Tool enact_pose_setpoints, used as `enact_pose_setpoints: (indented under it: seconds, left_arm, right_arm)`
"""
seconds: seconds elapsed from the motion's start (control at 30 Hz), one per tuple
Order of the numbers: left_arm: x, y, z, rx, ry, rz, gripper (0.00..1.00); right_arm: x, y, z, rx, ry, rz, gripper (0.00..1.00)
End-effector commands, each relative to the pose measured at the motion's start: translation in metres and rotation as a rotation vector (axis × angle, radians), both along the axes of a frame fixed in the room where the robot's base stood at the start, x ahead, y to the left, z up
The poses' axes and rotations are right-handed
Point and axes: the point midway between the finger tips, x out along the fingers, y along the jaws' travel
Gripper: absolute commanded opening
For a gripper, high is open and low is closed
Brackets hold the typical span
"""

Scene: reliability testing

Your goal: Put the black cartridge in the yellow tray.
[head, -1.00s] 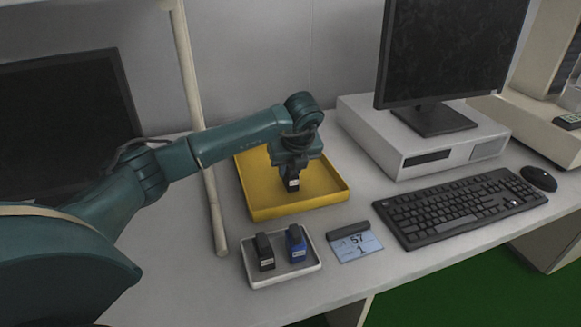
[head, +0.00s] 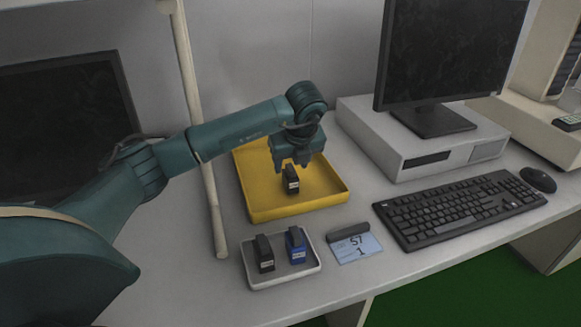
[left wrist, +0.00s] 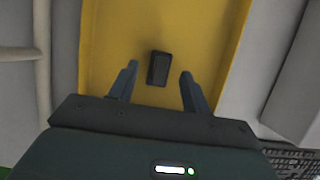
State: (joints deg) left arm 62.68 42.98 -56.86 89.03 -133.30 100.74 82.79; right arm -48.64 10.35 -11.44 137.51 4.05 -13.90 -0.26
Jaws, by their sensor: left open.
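The yellow tray (head: 262,205) stands on the desk in the middle of the head view. A black cartridge (head: 291,180) with a pale label stands upright inside it. The cartridge also shows from above in the left wrist view (left wrist: 158,68), on the yellow tray floor (left wrist: 205,30). My left gripper (head: 292,162) is open just above the cartridge. In the left wrist view its two fingers (left wrist: 157,82) are spread, with a gap on each side of the cartridge. My right gripper is not in view.
A small white tray (head: 285,279) in front holds another black cartridge (head: 264,253) and a blue one (head: 296,245). A card (head: 357,247), a keyboard (head: 455,208) and a computer case (head: 400,155) lie to the right.

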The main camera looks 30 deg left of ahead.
Motion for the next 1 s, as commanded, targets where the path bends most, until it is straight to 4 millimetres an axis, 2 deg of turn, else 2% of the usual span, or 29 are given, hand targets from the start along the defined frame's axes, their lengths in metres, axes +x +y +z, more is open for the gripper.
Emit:
enact_pose_setpoints:
  seconds: [0.03,0.2,0.4,0.6,1.0]
  left_arm:
    - [-0.002,-0.004,0.014,-0.001,-0.005,-0.002,0.48]
    - [-0.011,-0.015,0.048,-0.001,-0.005,-0.002,0.48]
    - [-0.019,-0.024,0.075,-0.001,-0.004,-0.002,0.48]
    - [-0.023,-0.027,0.084,-0.001,-0.001,0.001,0.48]
    - [-0.022,-0.027,0.084,-0.001,-0.001,0.001,0.48]
  right_arm:
    - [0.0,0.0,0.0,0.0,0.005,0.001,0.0]
    - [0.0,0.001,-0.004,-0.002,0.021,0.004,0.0]
    - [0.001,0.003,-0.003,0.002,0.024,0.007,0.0]
    - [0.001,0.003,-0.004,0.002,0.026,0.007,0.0]
    - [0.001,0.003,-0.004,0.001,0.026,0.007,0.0]
